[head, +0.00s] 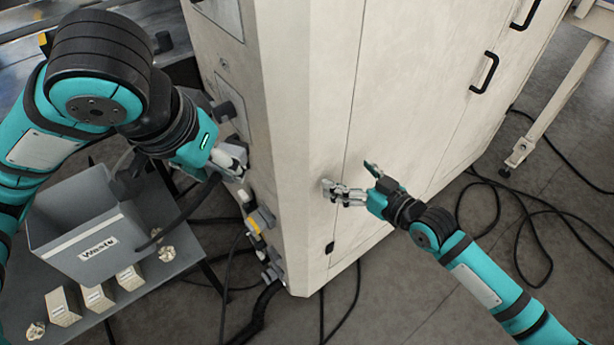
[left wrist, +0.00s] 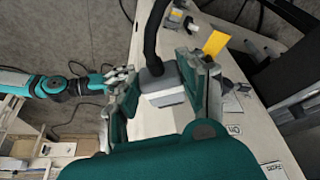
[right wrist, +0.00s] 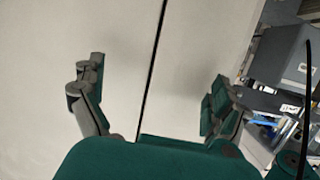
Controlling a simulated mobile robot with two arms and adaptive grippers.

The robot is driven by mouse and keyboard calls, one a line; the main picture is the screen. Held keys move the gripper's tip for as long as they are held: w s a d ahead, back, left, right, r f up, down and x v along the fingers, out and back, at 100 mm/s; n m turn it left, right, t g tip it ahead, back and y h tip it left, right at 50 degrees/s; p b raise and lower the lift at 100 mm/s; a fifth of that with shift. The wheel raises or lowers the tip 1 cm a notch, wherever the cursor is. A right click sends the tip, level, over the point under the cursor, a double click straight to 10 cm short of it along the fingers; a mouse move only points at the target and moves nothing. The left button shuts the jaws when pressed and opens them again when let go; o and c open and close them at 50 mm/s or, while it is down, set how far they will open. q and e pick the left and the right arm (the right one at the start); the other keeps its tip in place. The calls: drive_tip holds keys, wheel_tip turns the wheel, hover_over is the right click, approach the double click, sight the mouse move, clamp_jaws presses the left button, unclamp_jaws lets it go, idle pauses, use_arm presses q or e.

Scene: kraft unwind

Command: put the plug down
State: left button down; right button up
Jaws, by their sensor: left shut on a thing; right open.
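The plug (left wrist: 164,84) is a grey block with a pale end and a thick black cable. In the left wrist view it sits between the fingers of my left gripper (left wrist: 158,92), which is shut on it. In the head view my left gripper (head: 232,162) is beside the cabinet's narrow side, and the cable (head: 196,202) droops from it toward the grey bin. The fingers largely hide the plug there. My right gripper (head: 350,182) is open and empty in front of the cabinet's pale face; its spread fingers also show in the right wrist view (right wrist: 155,80).
The tall cabinet (head: 310,100) has grey connectors and a yellow tag (head: 254,226) down its side. A labelled grey bin (head: 80,235) stands on a low grey table (head: 150,300) with small boxes (head: 98,298). Loose black cables (head: 545,230) lie on the floor.

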drive_tip(key=s+a+r+n+y, duration=0.1)
drive_tip(key=s+a+r, duration=0.1)
drive_tip(key=r, duration=0.2)
drive_tip(key=s+a+r+n+g+y, duration=0.1)
drive_tip(key=s+a+r, duration=0.1)
drive_tip(key=r, duration=0.2)
drive_tip(key=s+a+r+n+y, duration=0.1)
drive_tip(key=s+a+r+y, duration=0.1)
drive_tip(key=r, duration=0.3)
drive_tip(key=shift+s+a, duration=0.3)
drive_tip(key=shift+s, duration=0.15)
drive_tip(key=n+g+y, duration=0.4)
approach(242, 159)
drive_tip(key=x, duration=1.2)
drive_tip(key=shift+s+a, duration=0.1)
drive_tip(key=shift+s, duration=0.2)
use_arm(q)
drive_tip(key=shift+s, duration=0.1)
use_arm(e)
drive_tip(key=shift+w+h, duration=0.15)
drive_tip(key=shift+h, duration=0.15)
drive_tip(key=c, duration=1.3)
use_arm(q)
drive_tip(key=c, duration=0.6)
unclamp_jaws()
drive_tip(key=shift+c, duration=0.2)
use_arm(e)
drive_tip(key=shift+o, duration=0.2)
drive_tip(key=shift+w+m, duration=0.1)
drive_tip(key=shift+m, duration=0.2)
